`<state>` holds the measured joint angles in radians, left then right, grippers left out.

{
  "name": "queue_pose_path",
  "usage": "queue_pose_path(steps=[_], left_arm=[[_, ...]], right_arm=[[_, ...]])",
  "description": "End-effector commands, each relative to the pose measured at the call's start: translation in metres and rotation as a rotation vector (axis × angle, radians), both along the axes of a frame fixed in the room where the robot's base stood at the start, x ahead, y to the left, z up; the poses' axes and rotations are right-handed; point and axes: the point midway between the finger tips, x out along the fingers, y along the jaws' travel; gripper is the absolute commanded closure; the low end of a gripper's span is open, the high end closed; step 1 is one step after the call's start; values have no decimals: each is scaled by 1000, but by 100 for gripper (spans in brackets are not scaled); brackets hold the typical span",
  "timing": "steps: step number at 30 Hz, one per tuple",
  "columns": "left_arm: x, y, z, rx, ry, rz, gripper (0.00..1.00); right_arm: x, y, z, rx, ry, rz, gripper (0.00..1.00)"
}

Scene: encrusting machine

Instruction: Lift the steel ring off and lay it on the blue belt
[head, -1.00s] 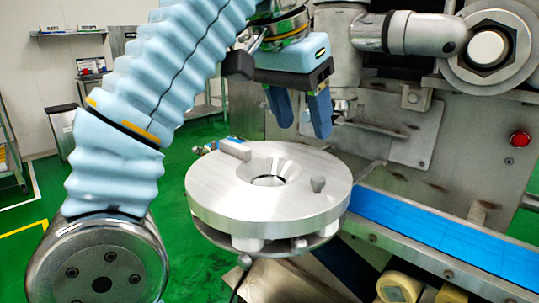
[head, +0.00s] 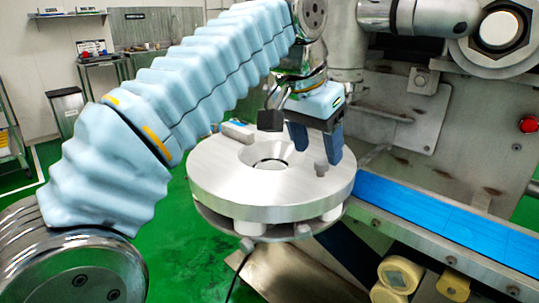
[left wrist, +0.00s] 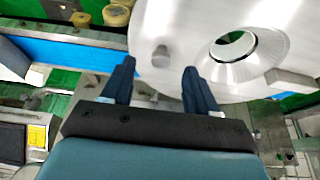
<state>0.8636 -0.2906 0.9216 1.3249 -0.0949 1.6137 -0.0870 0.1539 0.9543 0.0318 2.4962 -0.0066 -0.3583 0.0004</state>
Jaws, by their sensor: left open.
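The steel ring (head: 225,185) is a thick, shiny disc with a funnel-shaped hole in its middle. It lies on short posts above a round plate, and also shows in the left wrist view (left wrist: 180,25). A small grey knob (head: 321,168) stands on its right side; a grey block sits at its far edge. My left gripper (head: 318,155) is open and points down over the ring's right side. In the left wrist view the knob (left wrist: 160,57) appears between the two fingertips; contact cannot be told. The blue belt (head: 430,212) runs at the right, bare where visible. My right gripper is not in view.
The steel machine wall (head: 440,140) rises close behind the gripper, with a red button (head: 529,125). Cream rollers (head: 400,273) sit below the belt. Green floor and shelves lie at the left.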

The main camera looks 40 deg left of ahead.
Motion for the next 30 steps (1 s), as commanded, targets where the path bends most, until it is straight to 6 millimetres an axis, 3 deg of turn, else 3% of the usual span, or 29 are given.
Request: queue_pose_path(steps=[7,15,27,30], left_arm=[[18,1,-32,1,2,0,41],[20,1,-36,0,0,-1,41],[20,1,-36,0,0,-1,100],[20,1,-36,0,0,-1,100]], right_arm=[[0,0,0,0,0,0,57],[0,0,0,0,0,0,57],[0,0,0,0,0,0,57],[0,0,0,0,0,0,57]])
